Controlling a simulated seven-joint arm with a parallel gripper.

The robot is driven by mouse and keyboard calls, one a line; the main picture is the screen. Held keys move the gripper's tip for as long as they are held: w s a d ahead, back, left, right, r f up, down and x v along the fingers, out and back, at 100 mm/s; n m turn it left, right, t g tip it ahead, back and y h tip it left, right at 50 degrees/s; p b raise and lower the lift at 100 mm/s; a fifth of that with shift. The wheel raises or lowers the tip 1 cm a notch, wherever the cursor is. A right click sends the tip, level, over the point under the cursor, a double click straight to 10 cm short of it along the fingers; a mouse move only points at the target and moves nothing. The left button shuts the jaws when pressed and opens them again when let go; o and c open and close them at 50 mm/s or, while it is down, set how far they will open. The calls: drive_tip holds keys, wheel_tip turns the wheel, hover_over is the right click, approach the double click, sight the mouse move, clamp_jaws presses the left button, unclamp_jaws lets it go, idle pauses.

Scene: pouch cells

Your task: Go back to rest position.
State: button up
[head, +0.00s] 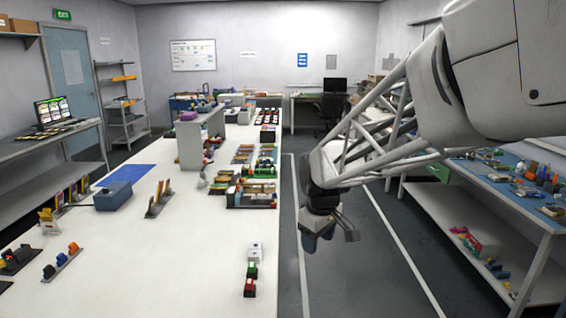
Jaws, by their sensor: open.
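My gripper (331,230) hangs at the end of my arm, right of the long white table (190,270), over the grey floor aisle. It is open, and I see nothing between its fingers. It is clear of the table edge and points downward. My arm comes in from the upper right of the head view and hides part of the back right of the room.
Small white, green and red blocks (252,270) stand near the table's right edge. Trays of parts (254,194) lie farther back. A blue box (113,196) sits at left. A blue-topped bench (500,185) stands at right. The floor aisle (350,285) is free.

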drive_tip(key=s+d+m, duration=0.4)
drive_tip(key=s+d, duration=0.1)
drive_tip(key=s, duration=0.8)
drive_tip(key=s+d+r+m+t, duration=0.1)
drive_tip(key=s+d+m, duration=0.4)
drive_tip(key=s, duration=0.9)
drive_tip(key=shift+s+r, duration=0.15)
drive_tip(key=shift+s, duration=0.05)
